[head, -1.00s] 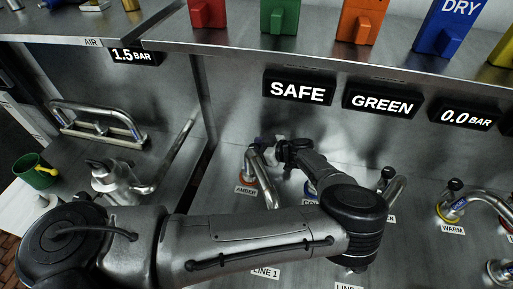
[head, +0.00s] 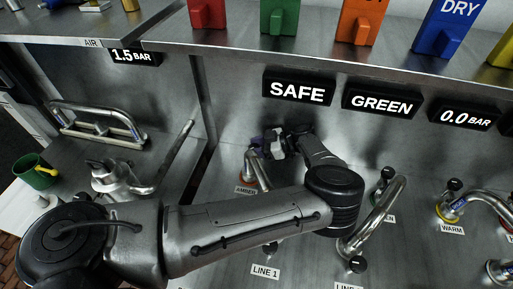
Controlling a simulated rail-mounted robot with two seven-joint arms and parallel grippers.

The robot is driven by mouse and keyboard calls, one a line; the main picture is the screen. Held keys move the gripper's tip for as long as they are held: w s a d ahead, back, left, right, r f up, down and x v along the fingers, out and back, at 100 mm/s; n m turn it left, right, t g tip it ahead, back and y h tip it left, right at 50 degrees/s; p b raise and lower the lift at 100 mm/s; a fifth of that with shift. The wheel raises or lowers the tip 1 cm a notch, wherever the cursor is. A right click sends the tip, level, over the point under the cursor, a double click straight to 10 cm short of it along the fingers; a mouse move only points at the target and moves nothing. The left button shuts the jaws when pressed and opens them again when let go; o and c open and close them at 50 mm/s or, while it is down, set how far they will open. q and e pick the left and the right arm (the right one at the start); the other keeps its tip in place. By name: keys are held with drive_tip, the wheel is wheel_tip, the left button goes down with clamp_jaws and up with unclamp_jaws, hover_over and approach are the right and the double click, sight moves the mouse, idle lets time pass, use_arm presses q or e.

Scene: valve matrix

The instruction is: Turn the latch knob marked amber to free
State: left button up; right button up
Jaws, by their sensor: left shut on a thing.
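The amber latch (head: 258,170) stands on the steel panel behind my arm, a bent metal tube with an orange-red ring at its base and the AMBER label (head: 246,190) in front. My left gripper (head: 267,146) is at the upper end of this tube, shut on the amber latch knob. The knob itself is mostly hidden by the fingers, so how far it is turned cannot be told. My right gripper is out of view.
A SAFE display (head: 299,89) and a GREEN display (head: 381,102) hang behind. Another bent tube (head: 374,220) stands right of my arm, with the WARM latch (head: 452,207) farther right. A shelf (head: 240,40) with coloured blocks overhangs the back.

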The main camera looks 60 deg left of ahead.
use_arm(q)
drive_tip(key=o, duration=0.6)
drive_tip(key=shift+o, duration=0.2)
wheel_tip(320, 180, up, 4)
drive_tip(key=shift+r+p, duration=0.2)
drive_tip(key=shift+p, duration=0.35)
drive_tip(key=w+d+r+p, duration=0.3)
drive_tip(key=d+r, duration=0.3)
drive_tip(key=d, duration=0.5)
drive_tip(key=shift+w+r+p, duration=0.25)
drive_tip(key=shift+r+p, duration=0.1)
drive_tip(key=shift+p, duration=0.2)
drive_tip(key=shift+d, duration=0.1)
